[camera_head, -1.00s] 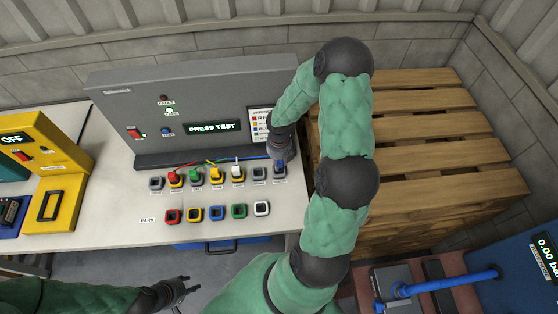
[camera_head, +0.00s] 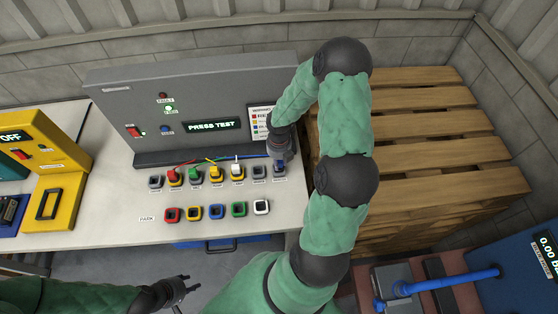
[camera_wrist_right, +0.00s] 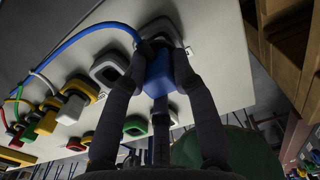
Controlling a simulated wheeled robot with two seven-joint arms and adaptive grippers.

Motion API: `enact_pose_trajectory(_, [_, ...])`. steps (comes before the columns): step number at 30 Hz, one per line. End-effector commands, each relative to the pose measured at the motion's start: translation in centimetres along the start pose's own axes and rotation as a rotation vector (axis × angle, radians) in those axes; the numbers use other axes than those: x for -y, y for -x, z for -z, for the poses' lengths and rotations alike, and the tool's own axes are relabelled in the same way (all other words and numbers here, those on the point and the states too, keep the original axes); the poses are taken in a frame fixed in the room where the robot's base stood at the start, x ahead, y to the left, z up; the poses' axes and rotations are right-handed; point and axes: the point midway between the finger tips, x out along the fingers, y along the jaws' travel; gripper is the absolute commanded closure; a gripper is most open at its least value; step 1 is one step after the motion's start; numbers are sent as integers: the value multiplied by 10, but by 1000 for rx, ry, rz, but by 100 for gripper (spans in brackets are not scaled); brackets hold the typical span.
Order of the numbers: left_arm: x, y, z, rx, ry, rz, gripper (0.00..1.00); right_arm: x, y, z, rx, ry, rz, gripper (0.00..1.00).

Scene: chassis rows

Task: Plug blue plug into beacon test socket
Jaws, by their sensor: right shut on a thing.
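The blue plug (camera_wrist_right: 158,72) is between the fingers of my right gripper (camera_wrist_right: 160,82), which is shut on it; its blue cable (camera_wrist_right: 85,33) runs off to the left. The plug is at the rightmost socket (camera_wrist_right: 162,32) of the upper row, against or just over it; I cannot tell how deep it sits. In the head view my right gripper (camera_head: 280,160) comes down on that socket and hides most of it. The socket labels are too small to read, so I cannot confirm which is the beacon one. My left gripper (camera_head: 184,287) is open and empty, low before the table.
Red, green, yellow and white plugs (camera_head: 237,173) stand in the upper row. An empty grey socket (camera_head: 258,172) is next to the blue plug's. Several coloured park sockets (camera_head: 217,212) lie in front. The grey test panel (camera_head: 200,100) reads PRESS TEST. A wooden pallet stack (camera_head: 410,150) is at right.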

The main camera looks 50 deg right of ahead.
Motion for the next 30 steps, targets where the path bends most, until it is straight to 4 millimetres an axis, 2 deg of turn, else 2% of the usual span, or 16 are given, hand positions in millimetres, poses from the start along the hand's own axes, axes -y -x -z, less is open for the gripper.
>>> enact_pose_trajectory(21, [4, -10, 0, 0, 0, 0, 60, 0, -16, 0, 0, 0, 0, 100])
enact_pose_trajectory(22, [3, -10, 0, 0, 0, 0, 60, 0, -15, 0, 0, 0, 0, 64])
enact_pose_trajectory(24, [3, -9, 0, 0, 0, 0, 60, 0, -15, 0, 0, 0, 0, 45])
enact_pose_trajectory(30, [3, -9, 0, 0, 0, 0, 60, 0, -15, 0, 0, 0, 0, 45])
